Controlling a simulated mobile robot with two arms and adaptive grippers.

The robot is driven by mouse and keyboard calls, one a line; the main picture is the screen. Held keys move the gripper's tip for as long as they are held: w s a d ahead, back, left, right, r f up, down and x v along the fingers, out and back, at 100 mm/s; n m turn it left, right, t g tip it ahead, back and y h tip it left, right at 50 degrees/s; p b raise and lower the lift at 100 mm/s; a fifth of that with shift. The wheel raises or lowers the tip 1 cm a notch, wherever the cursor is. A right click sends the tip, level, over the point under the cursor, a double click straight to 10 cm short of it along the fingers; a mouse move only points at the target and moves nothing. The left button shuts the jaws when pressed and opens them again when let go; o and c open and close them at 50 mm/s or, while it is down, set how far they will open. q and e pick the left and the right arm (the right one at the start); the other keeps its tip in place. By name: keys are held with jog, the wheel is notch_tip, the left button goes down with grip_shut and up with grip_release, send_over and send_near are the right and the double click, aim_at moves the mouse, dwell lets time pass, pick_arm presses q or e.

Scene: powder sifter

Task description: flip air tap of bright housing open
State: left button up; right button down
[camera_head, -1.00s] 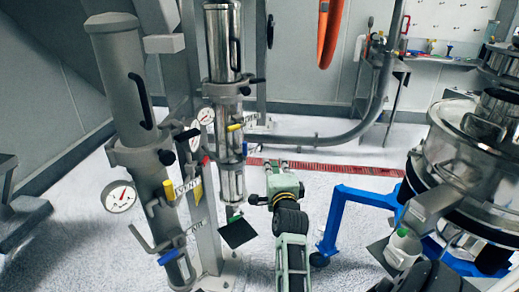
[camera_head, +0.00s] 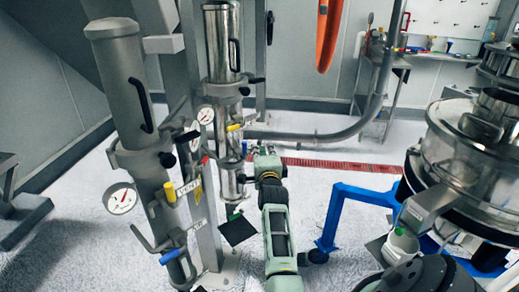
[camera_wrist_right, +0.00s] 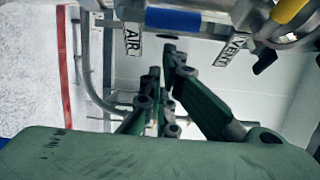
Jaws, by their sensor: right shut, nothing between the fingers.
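The bright housing (camera_head: 222,45) is the shiny steel cylinder standing behind a dull grey housing (camera_head: 125,75). A yellow tap handle (camera_head: 234,127) shows on its lower part. My right gripper (camera_head: 258,148) is just right of this housing, shut and empty, its fingertips small in the head view. In the right wrist view, the shut fingers (camera_wrist_right: 163,68) point away from the camera. A blue tap handle (camera_wrist_right: 172,19) lies above them beside an AIR label (camera_wrist_right: 132,40). A yellow handle (camera_wrist_right: 288,10) is near a VENT label (camera_wrist_right: 232,47). No contact with the blue handle is visible. My left gripper is not in view.
The grey housing carries a gauge (camera_head: 120,198) and its own blue handle (camera_head: 170,257). A blue frame (camera_head: 335,215) and a steel sifter (camera_head: 455,145) stand to the right. A grey pipe (camera_head: 330,136) curves behind. White floor lies open between.

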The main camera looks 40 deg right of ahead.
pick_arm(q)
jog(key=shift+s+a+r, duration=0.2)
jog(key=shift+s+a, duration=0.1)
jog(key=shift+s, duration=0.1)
pick_arm(e)
jog(key=shift+w+a, duration=0.15)
jog(key=shift+a, duration=0.45)
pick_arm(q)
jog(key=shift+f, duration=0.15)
pick_arm(e)
jog(key=shift+a, duration=0.1)
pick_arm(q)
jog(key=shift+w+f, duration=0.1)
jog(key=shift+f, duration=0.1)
pick_arm(e)
jog(key=shift+r+n, duration=0.1)
jog(key=shift+n, duration=0.2)
